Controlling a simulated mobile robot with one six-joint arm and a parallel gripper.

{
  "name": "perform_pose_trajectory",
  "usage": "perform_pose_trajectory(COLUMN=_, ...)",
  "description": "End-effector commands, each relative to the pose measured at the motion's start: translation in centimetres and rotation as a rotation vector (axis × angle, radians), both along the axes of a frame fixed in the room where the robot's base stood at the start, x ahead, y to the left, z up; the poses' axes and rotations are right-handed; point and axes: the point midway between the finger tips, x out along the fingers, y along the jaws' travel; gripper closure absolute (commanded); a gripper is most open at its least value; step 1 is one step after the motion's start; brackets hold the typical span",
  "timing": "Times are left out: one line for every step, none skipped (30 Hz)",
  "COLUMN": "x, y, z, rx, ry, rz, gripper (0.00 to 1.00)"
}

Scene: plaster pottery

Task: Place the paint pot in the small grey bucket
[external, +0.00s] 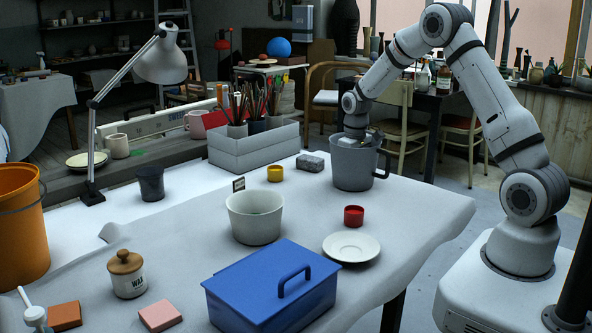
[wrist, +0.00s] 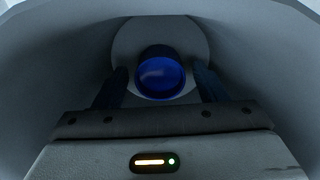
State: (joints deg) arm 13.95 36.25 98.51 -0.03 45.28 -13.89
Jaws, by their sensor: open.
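A blue paint pot (wrist: 161,75) shows in the wrist view, at the bottom of a round grey vessel (wrist: 275,85). In the external view this is a grey mug-shaped vessel (external: 353,170) with a side handle, at the table's far right, and its inside is hidden. My gripper (wrist: 162,88) reaches down into it. The fingers are open, one on each side of the blue pot, with gaps showing. A pale grey tapered bucket (external: 254,222) stands mid-table. I cannot tell which vessel the task names.
A red pot (external: 354,216), white saucer (external: 351,247) and blue toolbox (external: 270,290) stand in front. A yellow pot (external: 275,174) and grey block (external: 310,162) are left of the vessel. A lamp (external: 160,60) and grey brush box (external: 253,146) stand behind.

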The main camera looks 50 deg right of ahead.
Motion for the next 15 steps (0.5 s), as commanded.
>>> perform_pose_trajectory(x=0.1, y=0.0, z=0.9, rx=-0.001, ry=-0.003, rz=0.000, gripper=0.35)
perform_pose_trajectory(x=0.1, y=0.0, z=1.5, rx=-0.001, ry=-0.005, rz=0.000, gripper=0.35)
perform_pose_trajectory(x=0.1, y=0.0, z=2.3, rx=-0.001, ry=-0.005, rz=0.000, gripper=0.35)
perform_pose_trajectory(x=0.1, y=0.0, z=3.0, rx=-0.001, ry=-0.006, rz=0.000, gripper=0.35)
perform_pose_trajectory(x=0.1, y=0.0, z=3.7, rx=-0.002, ry=-0.006, rz=0.000, gripper=0.35)
perform_pose_trajectory(x=0.1, y=0.0, z=4.6, rx=-0.002, ry=-0.006, rz=0.000, gripper=0.35)
perform_pose_trajectory(x=0.1, y=0.0, z=5.3, rx=-0.001, ry=-0.005, rz=0.000, gripper=0.35)
perform_pose_trajectory(x=0.1, y=0.0, z=5.9, rx=-0.001, ry=-0.005, rz=0.000, gripper=0.35)
perform_pose_trajectory(x=0.1, y=0.0, z=6.8, rx=-0.001, ry=-0.005, rz=0.000, gripper=0.35)
perform_pose_trajectory(x=0.1, y=0.0, z=7.4, rx=-0.001, ry=-0.005, rz=0.000, gripper=0.35)
perform_pose_trajectory(x=0.1, y=0.0, z=7.9, rx=-0.001, ry=-0.005, rz=0.000, gripper=0.35)
perform_pose_trajectory(x=0.1, y=0.0, z=8.6, rx=-0.001, ry=-0.004, rz=0.000, gripper=0.35)
perform_pose_trajectory(x=0.1, y=0.0, z=9.1, rx=-0.001, ry=-0.004, rz=0.000, gripper=0.35)
perform_pose_trajectory(x=0.1, y=0.0, z=9.5, rx=-0.001, ry=-0.003, rz=0.000, gripper=0.35)
perform_pose_trajectory(x=0.1, y=0.0, z=10.0, rx=-0.001, ry=-0.003, rz=0.000, gripper=0.35)
